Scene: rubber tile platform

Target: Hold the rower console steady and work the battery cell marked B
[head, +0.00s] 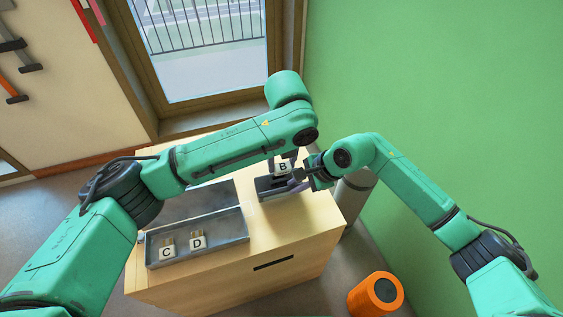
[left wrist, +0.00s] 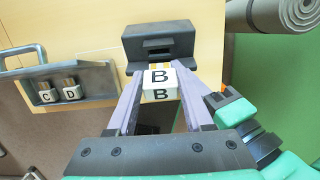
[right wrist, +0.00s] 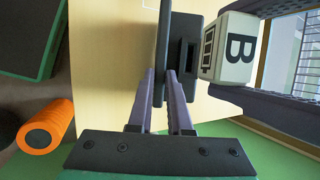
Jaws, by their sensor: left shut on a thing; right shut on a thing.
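The battery cell marked B (head: 283,168) is a white block with black letters. My left gripper (left wrist: 158,84) is shut on it, one finger on each side; cell B also shows in the right wrist view (right wrist: 235,48). The rower console (left wrist: 160,44) is a dark grey unit with a slotted block, on the wooden top. Cell B is right by the slotted side, its gold contacts facing the console; whether they touch I cannot tell. My right gripper (right wrist: 161,80) is shut on the console's dark edge (right wrist: 166,45). My left arm partly covers the console in the head view.
A grey metal tray (head: 203,239) on the wooden cabinet (head: 290,232) holds cells C (head: 167,249) and D (head: 197,240). An orange foam roller (head: 375,295) stands on the floor at the front right. A rolled grey mat (left wrist: 287,14) is beside the cabinet, near the green wall.

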